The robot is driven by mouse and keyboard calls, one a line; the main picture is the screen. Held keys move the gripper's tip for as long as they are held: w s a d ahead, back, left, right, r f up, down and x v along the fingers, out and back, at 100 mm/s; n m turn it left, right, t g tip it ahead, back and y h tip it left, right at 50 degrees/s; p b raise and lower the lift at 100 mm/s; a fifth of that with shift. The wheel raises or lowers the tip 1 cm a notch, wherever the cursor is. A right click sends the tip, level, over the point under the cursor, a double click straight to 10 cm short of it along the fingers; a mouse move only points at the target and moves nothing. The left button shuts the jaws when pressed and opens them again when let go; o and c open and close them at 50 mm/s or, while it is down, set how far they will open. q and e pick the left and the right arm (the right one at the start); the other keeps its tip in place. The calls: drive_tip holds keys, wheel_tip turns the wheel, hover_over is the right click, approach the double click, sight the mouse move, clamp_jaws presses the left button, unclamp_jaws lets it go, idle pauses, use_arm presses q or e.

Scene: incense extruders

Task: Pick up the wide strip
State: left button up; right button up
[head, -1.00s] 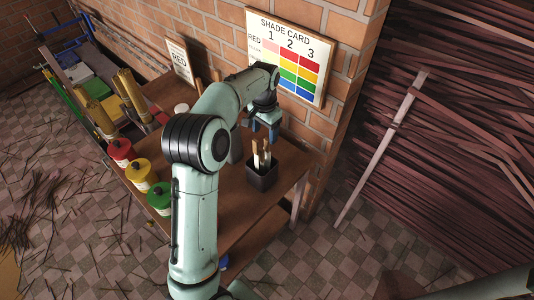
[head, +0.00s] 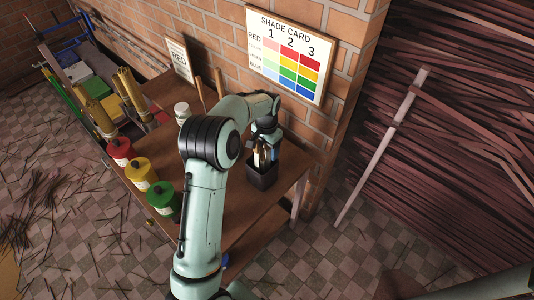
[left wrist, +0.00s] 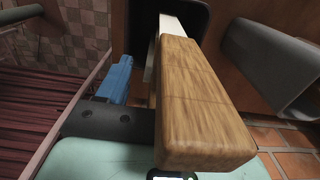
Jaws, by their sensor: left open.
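A black square holder (head: 262,178) stands on the brown bench with several slim upright pieces (head: 257,159) in it. My left gripper (head: 265,148) is open, pointing down among their tops just above the holder. In the left wrist view a thick wooden handle (left wrist: 197,100) fills the middle, very close to the camera. A pale flat strip (left wrist: 172,24) runs from it into the dark holder (left wrist: 140,25). One blue finger (left wrist: 117,78) shows left of the handle, and the other is hidden. I cannot tell which piece is the wide strip. My right gripper is out of view.
Red (head: 121,152), yellow (head: 141,173) and green (head: 162,199) containers line the bench's left edge. A white jar (head: 182,112) stands behind them. A brick wall with a shade card (head: 288,58) rises close behind the holder. A grey tapered object (left wrist: 272,65) is at right in the wrist view.

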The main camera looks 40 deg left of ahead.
use_arm(q)
drive_tip(key=c, duration=1.1)
drive_tip(key=shift+c, duration=0.2)
drive_tip(key=shift+r, duration=0.1)
